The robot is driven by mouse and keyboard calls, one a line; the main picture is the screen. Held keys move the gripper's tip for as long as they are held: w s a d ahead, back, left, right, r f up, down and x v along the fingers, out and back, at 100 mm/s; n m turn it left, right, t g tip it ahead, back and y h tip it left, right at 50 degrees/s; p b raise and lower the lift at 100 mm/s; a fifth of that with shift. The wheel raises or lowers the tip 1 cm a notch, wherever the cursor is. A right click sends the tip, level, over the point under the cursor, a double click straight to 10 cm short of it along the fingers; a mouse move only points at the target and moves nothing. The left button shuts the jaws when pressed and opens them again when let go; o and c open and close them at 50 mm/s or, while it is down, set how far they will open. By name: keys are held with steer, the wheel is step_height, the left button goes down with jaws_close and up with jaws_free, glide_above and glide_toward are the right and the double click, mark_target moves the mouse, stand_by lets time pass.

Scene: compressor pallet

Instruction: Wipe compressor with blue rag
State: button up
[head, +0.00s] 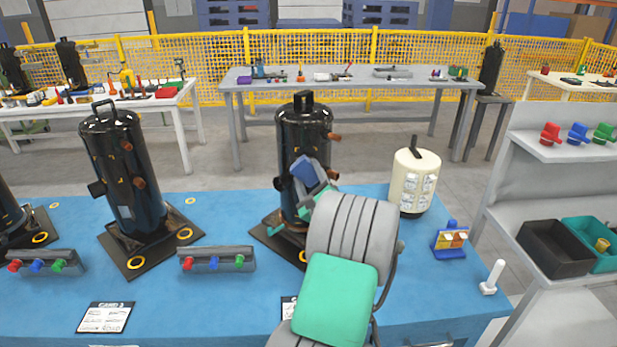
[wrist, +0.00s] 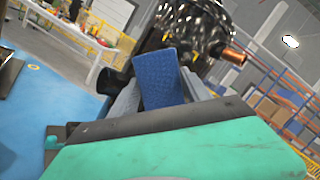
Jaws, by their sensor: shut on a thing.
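A black compressor (head: 297,140) stands upright on a dark base plate on the blue table, in the middle of the head view. Its shiny top (wrist: 200,25) and a copper port (wrist: 232,54) show in the wrist view. My gripper (head: 312,178) is in front of the compressor's body and is shut on a blue rag (head: 306,170). The rag (wrist: 163,80) stands up from the jaws in the wrist view, close to the compressor. I cannot tell whether it touches. My arm hides the base plate's right part.
Another black compressor (head: 125,175) stands to the left on the blue table (head: 210,315). A cream canister (head: 414,180), a small blue stand (head: 451,240) and a white peg (head: 493,277) are at the right. A rack with coloured knobs (head: 217,259) lies front left.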

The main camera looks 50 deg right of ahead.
mark_target(308, 163)
steer(key=shift+w+d, duration=0.1)
step_height(308, 163, up, 4)
steer(key=p, duration=0.4)
steer(key=shift+r, duration=0.15)
step_height(308, 163, down, 4)
steer(key=b, duration=0.3)
steer(key=shift+b, duration=0.35)
steer(key=shift+f, duration=0.2)
steer(key=shift+f, duration=0.1)
steer(key=shift+s+a+b, duration=0.8)
steer(key=shift+s+a, duration=1.05)
steer(key=shift+a, duration=0.25)
steer(key=shift+r, duration=0.2)
